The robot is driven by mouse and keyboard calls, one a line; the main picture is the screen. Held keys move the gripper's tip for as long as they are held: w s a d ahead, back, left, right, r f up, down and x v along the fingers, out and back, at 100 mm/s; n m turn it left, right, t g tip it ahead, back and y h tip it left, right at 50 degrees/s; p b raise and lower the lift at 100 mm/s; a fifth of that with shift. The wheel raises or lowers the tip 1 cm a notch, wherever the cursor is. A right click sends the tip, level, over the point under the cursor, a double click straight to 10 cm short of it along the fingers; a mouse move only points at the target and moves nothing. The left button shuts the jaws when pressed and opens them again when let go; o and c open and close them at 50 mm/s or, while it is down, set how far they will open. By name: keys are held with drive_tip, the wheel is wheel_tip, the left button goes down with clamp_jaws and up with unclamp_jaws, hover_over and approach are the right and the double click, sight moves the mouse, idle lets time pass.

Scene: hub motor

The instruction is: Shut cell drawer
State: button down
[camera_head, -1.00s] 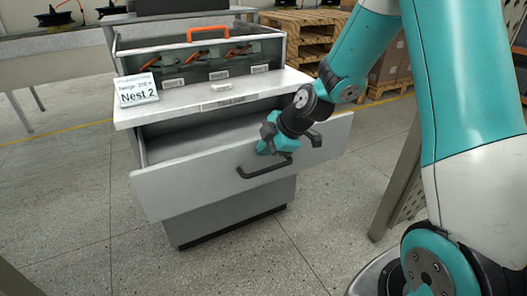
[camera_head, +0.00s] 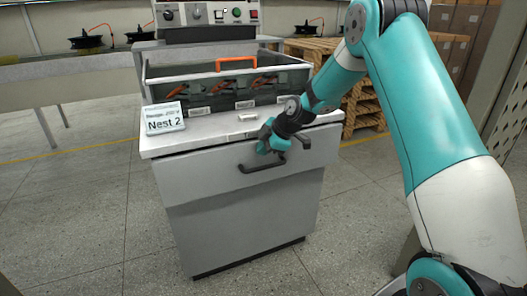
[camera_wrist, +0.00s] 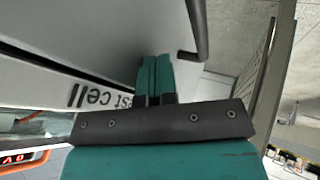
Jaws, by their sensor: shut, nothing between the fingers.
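The cell drawer (camera_head: 215,176) is a grey front under the white worktop of the test cell (camera_head: 200,134). In the head view its front sits close under the worktop, with no open interior showing. A dark bar handle (camera_head: 262,166) is on the front. My gripper (camera_head: 268,148) is at the drawer front, just above the handle; it is shut and holds nothing. In the wrist view the teal fingers (camera_wrist: 154,78) are together against or very near the grey front, and the handle (camera_wrist: 198,28) is beside them, not gripped. Exact contact is hard to tell.
A clear-walled bin with an orange handle (camera_head: 236,63) stands on the worktop, beside a "Nest 2" card (camera_head: 163,118). A control panel (camera_head: 207,14) is behind. Wooden pallets (camera_head: 362,105) stand behind right. The floor (camera_head: 80,215) at left is clear.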

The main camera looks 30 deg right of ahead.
drive_tip(key=shift+w+a, duration=0.1)
drive_tip(key=shift+w, duration=0.25)
drive_tip(key=shift+a, duration=0.1)
